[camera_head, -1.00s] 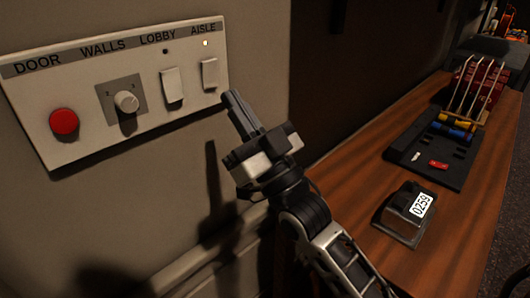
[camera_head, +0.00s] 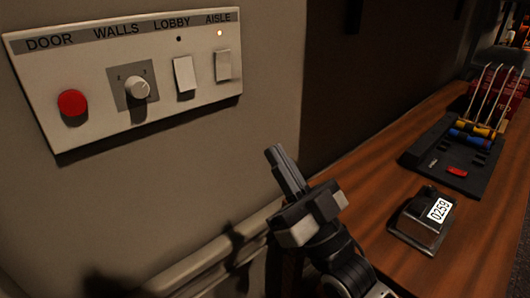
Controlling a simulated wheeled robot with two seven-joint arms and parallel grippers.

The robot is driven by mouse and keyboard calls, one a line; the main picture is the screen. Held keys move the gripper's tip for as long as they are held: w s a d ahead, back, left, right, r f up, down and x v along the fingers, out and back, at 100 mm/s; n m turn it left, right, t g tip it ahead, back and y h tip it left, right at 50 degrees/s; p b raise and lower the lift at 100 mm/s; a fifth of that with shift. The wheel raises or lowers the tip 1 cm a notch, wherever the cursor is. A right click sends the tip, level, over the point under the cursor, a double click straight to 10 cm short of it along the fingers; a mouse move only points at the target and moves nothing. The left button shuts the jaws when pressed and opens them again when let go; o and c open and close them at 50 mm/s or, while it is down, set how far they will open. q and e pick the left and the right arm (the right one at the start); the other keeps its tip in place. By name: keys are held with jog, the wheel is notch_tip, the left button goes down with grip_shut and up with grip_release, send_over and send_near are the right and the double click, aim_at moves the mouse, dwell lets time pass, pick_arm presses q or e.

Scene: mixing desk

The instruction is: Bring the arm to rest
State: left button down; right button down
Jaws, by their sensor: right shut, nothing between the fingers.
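My right gripper (camera_head: 284,170) is shut and empty, its fingers pointing up and left. It is in front of the wall, below and to the right of the switch panel (camera_head: 160,118), and apart from it. The panel carries a red DOOR button (camera_head: 72,102), a WALLS knob (camera_head: 137,88), a LOBBY switch (camera_head: 184,74) and an AISLE switch (camera_head: 223,65). The small light above AISLE (camera_head: 220,33) is lit; the one above LOBBY (camera_head: 179,39) is dark. My left gripper is not in view.
A wooden desk (camera_head: 385,150) runs along the right. On it stand a dark box with a 0259 display (camera_head: 421,222) and a black tray (camera_head: 420,150) with blue and yellow parts and upright rods. A ledge (camera_head: 205,258) runs along the wall below the panel.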

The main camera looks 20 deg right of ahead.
jog(key=s+a+f+g+h, duration=0.1)
jog(key=s+f+g, duration=0.2)
jog(key=f, duration=0.7)
jog(key=s+a+f+m+g+h, duration=0.1)
jog(key=s+a+f+g+h, duration=0.1)
jog(key=f+g, duration=0.4)
jog(key=s+a+f+g+h, duration=0.1)
jog(key=s+f+g, duration=0.3)
jog(key=f, duration=1.2)
jog(key=shift+a+g+h, duration=0.15)
jog(key=shift+g+h, duration=0.25)
jog(key=shift+g, duration=0.4)
jog(key=shift+f+m, duration=0.1)
jog(key=shift+m, duration=0.2)
